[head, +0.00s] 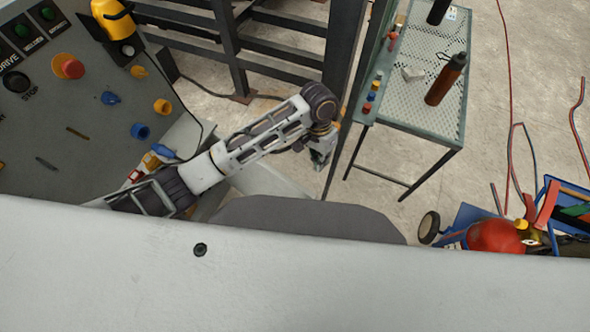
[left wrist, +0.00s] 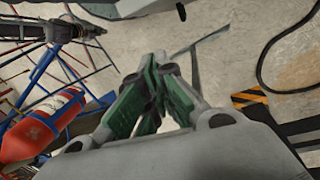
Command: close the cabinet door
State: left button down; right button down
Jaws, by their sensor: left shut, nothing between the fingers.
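My left arm reaches in from the left in the head view, past the control console. My left gripper (head: 319,158) is shut and empty, pointing down above the floor. In the left wrist view its two green-padded fingers (left wrist: 156,68) meet at the tips with nothing between them. A thin, dark upright panel (head: 366,75) stands nearly edge-on just right of the gripper in the head view. It may be the cabinet door, but I cannot tell for sure. The gripper looks close to it; contact cannot be made out. My right gripper is not in view.
The control console (head: 75,115) with knobs and buttons is at left. A perforated metal table (head: 410,105) holds a dark red bottle (head: 446,80). A dark steel frame (head: 270,45) stands behind. A red cylinder (head: 495,236) and blue crate are at lower right. Hoses cross the floor.

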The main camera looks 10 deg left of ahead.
pick_arm(q)
jog(key=w+a+r+n+y, duration=0.1)
jog(key=w+a+y, duration=0.1)
jog(key=w+a, duration=0.3)
jog(key=shift+w+r+g+y, duration=0.3)
jog(key=shift+w+g+y, duration=0.1)
